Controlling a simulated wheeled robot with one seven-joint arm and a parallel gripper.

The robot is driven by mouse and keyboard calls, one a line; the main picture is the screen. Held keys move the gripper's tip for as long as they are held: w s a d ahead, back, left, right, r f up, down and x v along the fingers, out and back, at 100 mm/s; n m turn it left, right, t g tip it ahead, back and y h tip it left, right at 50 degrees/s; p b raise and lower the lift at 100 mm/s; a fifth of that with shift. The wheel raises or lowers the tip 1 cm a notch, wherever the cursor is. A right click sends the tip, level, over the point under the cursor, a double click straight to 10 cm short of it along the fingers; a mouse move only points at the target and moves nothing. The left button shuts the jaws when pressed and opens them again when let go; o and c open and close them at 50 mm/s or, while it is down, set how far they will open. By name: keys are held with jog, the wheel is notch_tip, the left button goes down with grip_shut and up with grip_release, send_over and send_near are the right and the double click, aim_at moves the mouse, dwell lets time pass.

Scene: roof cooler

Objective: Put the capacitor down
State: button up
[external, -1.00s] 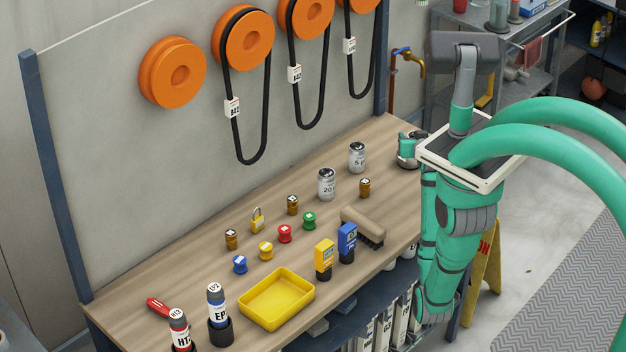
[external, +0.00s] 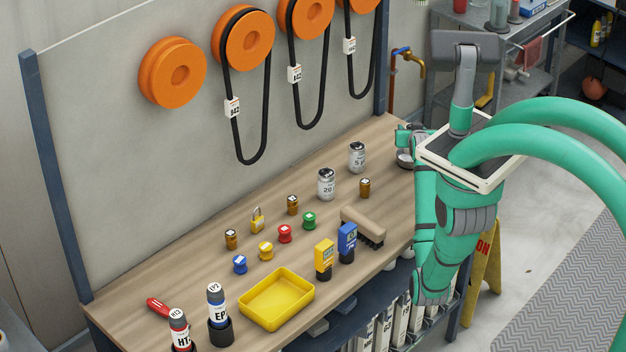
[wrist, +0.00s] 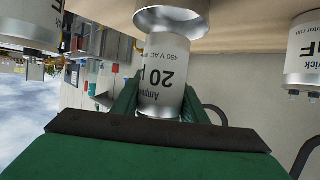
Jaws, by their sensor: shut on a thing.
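My gripper (wrist: 160,105) is shut on a silver capacitor marked 20 and 450 V AC (wrist: 165,75), which shows upside down in the wrist view. A round silver dish-like thing (wrist: 172,18) lies just beyond its end; I cannot tell whether they touch. In the external view my gripper (external: 408,138) is at the bench's far right end, partly hidden by my arm, above a silver round edge (external: 404,160). The held capacitor is not clear there. Two other silver capacitors, one marked 20 (external: 326,185) and one marked 5 (external: 357,158), stand upright on the bench.
The wooden bench (external: 195,255) also holds small brown bottles (external: 292,205), coloured spools (external: 285,234), a brush (external: 363,226), a yellow tray (external: 277,300) and a padlock (external: 258,220). In the wrist view another capacitor (wrist: 312,50) stands close on the right.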

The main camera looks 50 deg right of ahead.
jog(key=shift+w+d+f, duration=0.35)
jog(key=shift+w+f, duration=0.05)
jog(key=shift+f, duration=1.65)
jog(key=shift+f, duration=0.15)
jog(key=o, duration=1.2)
jog(key=v, duration=1.2)
